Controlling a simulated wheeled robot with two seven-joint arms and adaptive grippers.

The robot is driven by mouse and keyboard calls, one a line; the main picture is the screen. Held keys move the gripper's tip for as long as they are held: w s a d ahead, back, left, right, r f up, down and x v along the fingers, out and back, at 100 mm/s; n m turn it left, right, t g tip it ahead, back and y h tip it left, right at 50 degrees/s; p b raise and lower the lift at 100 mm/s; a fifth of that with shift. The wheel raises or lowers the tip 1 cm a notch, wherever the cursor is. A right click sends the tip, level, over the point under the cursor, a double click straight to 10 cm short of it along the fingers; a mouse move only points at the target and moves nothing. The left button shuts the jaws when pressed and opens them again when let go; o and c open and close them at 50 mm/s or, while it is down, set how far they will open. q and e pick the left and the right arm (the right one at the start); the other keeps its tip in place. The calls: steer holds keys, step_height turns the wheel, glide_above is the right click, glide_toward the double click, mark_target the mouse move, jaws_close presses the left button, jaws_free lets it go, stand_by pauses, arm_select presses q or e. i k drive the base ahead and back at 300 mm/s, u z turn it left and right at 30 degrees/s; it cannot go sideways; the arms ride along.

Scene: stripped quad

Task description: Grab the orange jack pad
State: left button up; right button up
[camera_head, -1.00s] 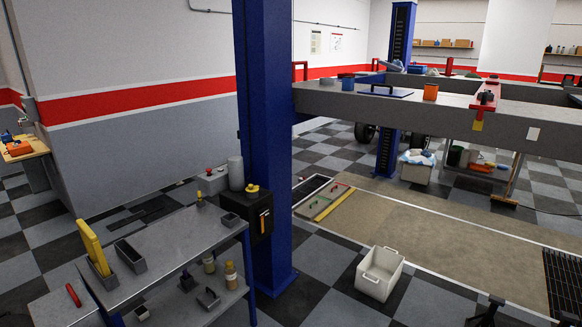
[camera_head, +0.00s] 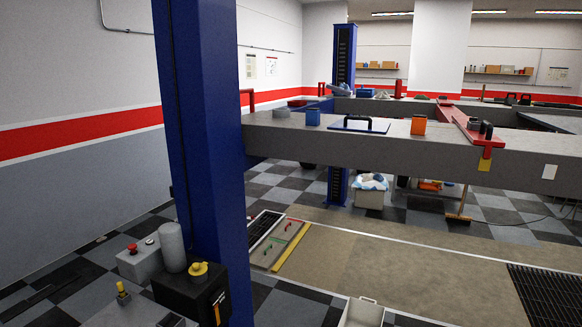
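An orange jack pad (camera_head: 418,127), a small block, stands upright on top of the grey lift beam (camera_head: 340,143). It sits to the right of a blue plate with a black handle (camera_head: 360,125). A similar blue block (camera_head: 313,117) stands farther left on the same beam, with a small grey piece (camera_head: 281,113) beside it. Neither of my grippers shows in the head view, so their state is hidden.
A blue post (camera_head: 200,140) rises at the left. A red bracket (camera_head: 478,133) crosses the beam at the right. A black box with a yellow knob (camera_head: 190,290) stands by the post. Open floor (camera_head: 400,262) lies below the beam.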

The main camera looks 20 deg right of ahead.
mark_target(420, 122)
steer(key=z, duration=0.6)
steer(key=i, duration=1.35)
steer(key=z, duration=0.85)
